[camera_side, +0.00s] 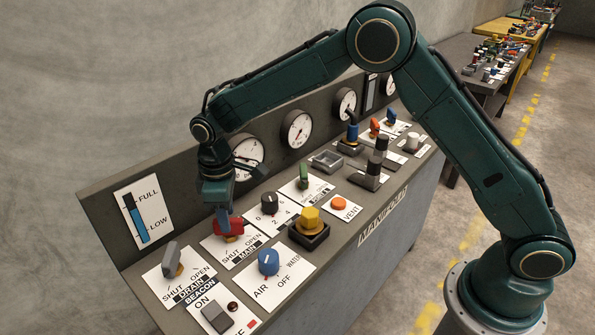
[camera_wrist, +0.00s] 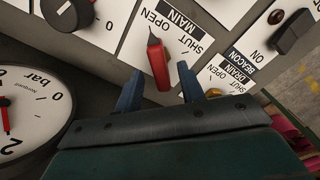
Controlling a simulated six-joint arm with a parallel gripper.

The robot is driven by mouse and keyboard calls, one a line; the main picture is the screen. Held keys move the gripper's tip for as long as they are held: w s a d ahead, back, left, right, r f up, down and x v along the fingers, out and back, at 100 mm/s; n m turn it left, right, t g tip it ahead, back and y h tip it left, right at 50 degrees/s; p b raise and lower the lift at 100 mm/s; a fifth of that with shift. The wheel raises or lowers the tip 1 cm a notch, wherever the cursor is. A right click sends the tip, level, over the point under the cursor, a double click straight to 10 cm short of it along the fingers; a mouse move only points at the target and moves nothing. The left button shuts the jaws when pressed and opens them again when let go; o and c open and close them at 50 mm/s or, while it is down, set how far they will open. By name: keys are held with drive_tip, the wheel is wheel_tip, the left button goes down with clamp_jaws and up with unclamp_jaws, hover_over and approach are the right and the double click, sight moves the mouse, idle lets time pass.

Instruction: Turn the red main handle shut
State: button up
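The red main handle (camera_side: 234,229) is a bar on a white plate lettered SHUT, OPEN and MAIN on the sloped panel. In the wrist view the red handle (camera_wrist: 159,66) has a dark tip at its far end, nearer the word OPEN than SHUT. My gripper (camera_side: 222,222) points down over the handle in the side view and partly hides it. In the wrist view my gripper's two blue fingers (camera_wrist: 160,85) are apart, with the handle's near end in the gap between them. I see no finger pressed against the handle.
The grey drain handle (camera_side: 172,260) stands to the left, and the black selector knob (camera_side: 269,203) to the right. The blue air/water knob (camera_side: 268,262) and yellow knob (camera_side: 310,221) are in front. A round gauge (camera_side: 247,156) sits on the backboard close behind my gripper.

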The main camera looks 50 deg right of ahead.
drive_tip(key=shift+f, duration=1.4)
clamp_jaws()
